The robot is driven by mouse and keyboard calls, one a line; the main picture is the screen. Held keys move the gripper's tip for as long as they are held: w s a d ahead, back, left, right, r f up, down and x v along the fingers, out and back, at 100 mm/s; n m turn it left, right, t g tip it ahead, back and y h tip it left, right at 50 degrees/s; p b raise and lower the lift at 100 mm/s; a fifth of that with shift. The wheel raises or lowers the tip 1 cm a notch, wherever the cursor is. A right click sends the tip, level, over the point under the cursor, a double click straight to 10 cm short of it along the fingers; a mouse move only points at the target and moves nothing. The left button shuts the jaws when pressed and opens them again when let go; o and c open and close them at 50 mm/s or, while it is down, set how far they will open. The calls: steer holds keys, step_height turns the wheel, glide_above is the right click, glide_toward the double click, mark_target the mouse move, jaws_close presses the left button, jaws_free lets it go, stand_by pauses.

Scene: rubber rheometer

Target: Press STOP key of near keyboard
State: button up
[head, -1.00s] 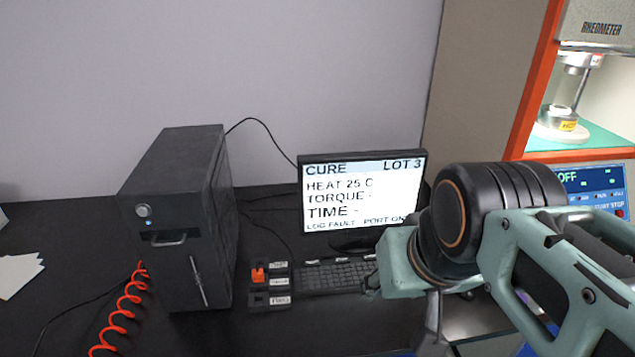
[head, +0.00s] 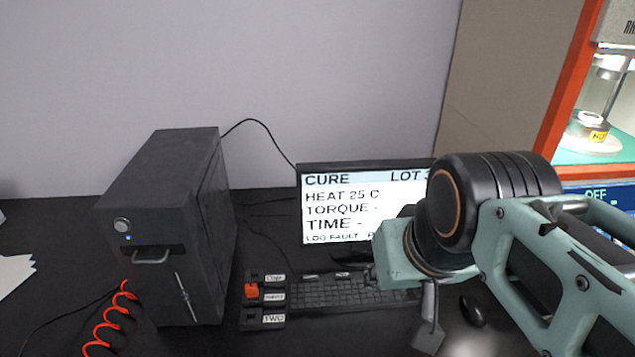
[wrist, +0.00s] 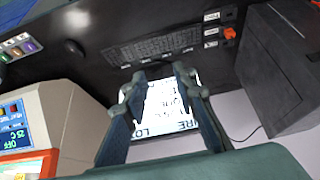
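A black keyboard (head: 350,292) lies on the dark desk in front of the monitor. Small white labels show along its monitor-side edge, too small to read, so I cannot tell which key is STOP. The keyboard also shows in the wrist view (wrist: 165,42), beyond my fingertips. My gripper (wrist: 160,76) is open and empty, its two fingers apart, with the monitor's screen showing between them. In the head view my arm covers the keyboard's right end and part of the screen, and only part of the gripper shows below the wrist.
The monitor (head: 340,205) reads CURE, HEAT 25 C. Left of the keyboard are labelled black blocks (head: 264,318), one with an orange piece, and a black cabinet (head: 165,230) with a red coiled cord. A mouse (head: 472,312) lies right. The rheometer (head: 570,90) stands far right.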

jaws_close()
stand_by(1.1)
